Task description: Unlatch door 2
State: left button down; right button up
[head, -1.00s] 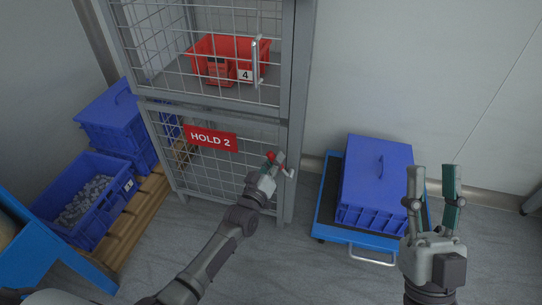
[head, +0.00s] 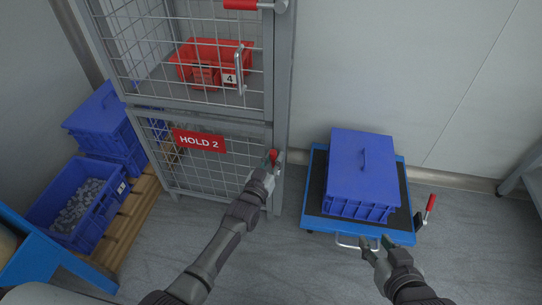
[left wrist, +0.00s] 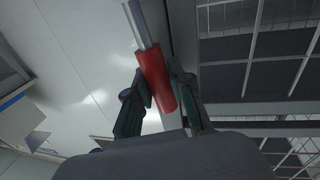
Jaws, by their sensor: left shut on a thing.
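Door 2 (head: 209,178) is the lower mesh door of the grey cage, with a red HOLD 2 sign (head: 198,141). It looks closed. Its latch handle has a red grip (head: 273,156) at the door's right edge; the grip also shows in the left wrist view (left wrist: 159,82), joined to a metal bar. My left gripper (head: 268,169) is shut on this red grip, with a finger on each side of it. The gripper hides part of the latch. My right gripper (head: 376,243) is open and empty, low at the right, in front of the trolley.
The upper door has its own red-handled latch (head: 241,5) and a vertical pull handle (head: 240,68). A red bin (head: 205,48) sits behind it. A blue trolley (head: 325,226) carries a blue lidded crate (head: 362,172). Blue crates stand on a wooden pallet (head: 127,235) at the left. Floor before the cage is clear.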

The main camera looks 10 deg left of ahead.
pick_arm(q)
jog(key=shift+w+r, duration=0.15)
jog(key=shift+r, duration=0.1)
pick_arm(e)
jog(key=shift+s+d+f+g, duration=0.15)
jog(key=shift+s+f+g, duration=0.15)
jog(key=shift+s, duration=0.05)
pick_arm(q)
jog(key=c, duration=1.4)
grip_release()
jog(key=o, duration=0.4)
jog(key=shift+d+f, duration=0.1)
jog(key=shift+f, duration=0.05)
pick_arm(e)
jog(key=shift+w, duration=0.1)
pick_arm(q)
jog(key=shift+s+f, duration=0.1)
jog(key=shift+s, duration=0.25)
jog(key=v, duration=1.1)
jog(key=shift+s+a, duration=0.2)
jog(key=shift+a, duration=0.05)
